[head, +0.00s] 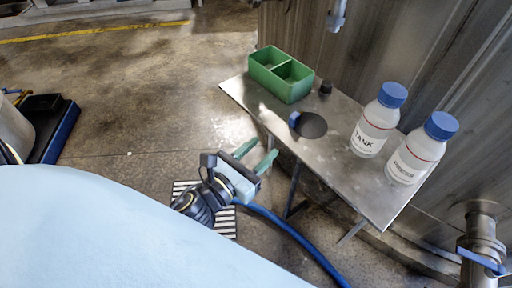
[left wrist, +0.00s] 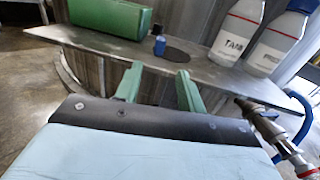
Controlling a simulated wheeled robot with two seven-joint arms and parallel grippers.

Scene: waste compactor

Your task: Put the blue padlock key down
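A small blue piece (head: 294,119), which looks like the blue padlock key, is on the metal shelf (head: 345,165) at the left edge of a dark round disc (head: 312,125). It also shows in the left wrist view (left wrist: 159,46), near the shelf's front edge; its exact shape is too small to tell. My left gripper (head: 267,147) is open, with its two green fingers apart and nothing between them. It is off the shelf's front edge, pointing toward the blue piece and apart from it. My right gripper is not in view.
A green two-compartment box (head: 281,75) and a small dark knob (head: 326,88) are at the shelf's far end. Two white bottles with blue caps, one labelled TANK (head: 375,125), stand at the right. A blue hose (head: 290,235) runs below the shelf.

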